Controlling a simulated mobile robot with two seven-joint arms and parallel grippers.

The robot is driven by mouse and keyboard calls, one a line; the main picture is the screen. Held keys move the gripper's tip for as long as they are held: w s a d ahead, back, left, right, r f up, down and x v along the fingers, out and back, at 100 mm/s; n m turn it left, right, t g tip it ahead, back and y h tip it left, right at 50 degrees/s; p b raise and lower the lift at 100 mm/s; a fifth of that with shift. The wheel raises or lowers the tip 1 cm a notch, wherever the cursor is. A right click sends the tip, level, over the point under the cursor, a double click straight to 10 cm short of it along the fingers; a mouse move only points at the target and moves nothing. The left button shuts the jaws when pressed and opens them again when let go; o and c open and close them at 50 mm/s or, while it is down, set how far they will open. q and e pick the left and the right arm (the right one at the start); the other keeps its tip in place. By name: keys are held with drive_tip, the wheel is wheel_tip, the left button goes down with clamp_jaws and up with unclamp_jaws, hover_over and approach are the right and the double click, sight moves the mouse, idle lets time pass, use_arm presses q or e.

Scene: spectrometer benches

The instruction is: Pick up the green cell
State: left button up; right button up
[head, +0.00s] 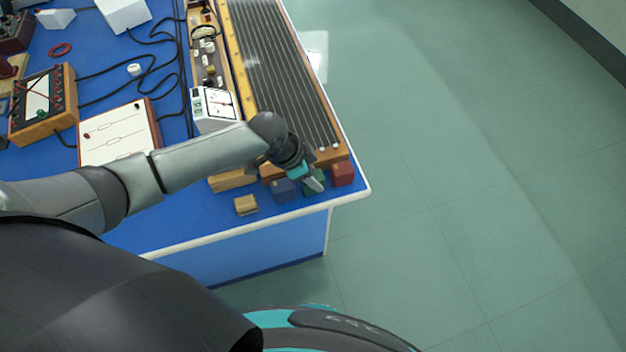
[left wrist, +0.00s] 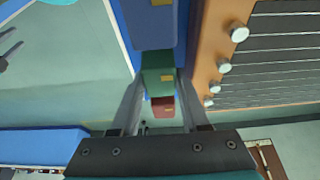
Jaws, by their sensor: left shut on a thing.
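The green cell (head: 319,176) stands near the front right corner of the blue bench, partly hidden by my left gripper (head: 313,183). In the left wrist view, the green cell (left wrist: 158,76) is between the two fingers, which are shut on it. The cell appears to be still in its row, and I cannot tell whether it is clear of the bench top.
A blue cell (head: 284,190) and a red cell (head: 343,174) stand close on either side. A tan block (head: 246,205) is to the left. A wooden board with long wires (head: 275,70) lies just behind. The bench edge (head: 345,200) is close in front.

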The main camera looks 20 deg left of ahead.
use_arm(q)
clamp_jaws()
drive_tip(key=shift+r, duration=0.1)
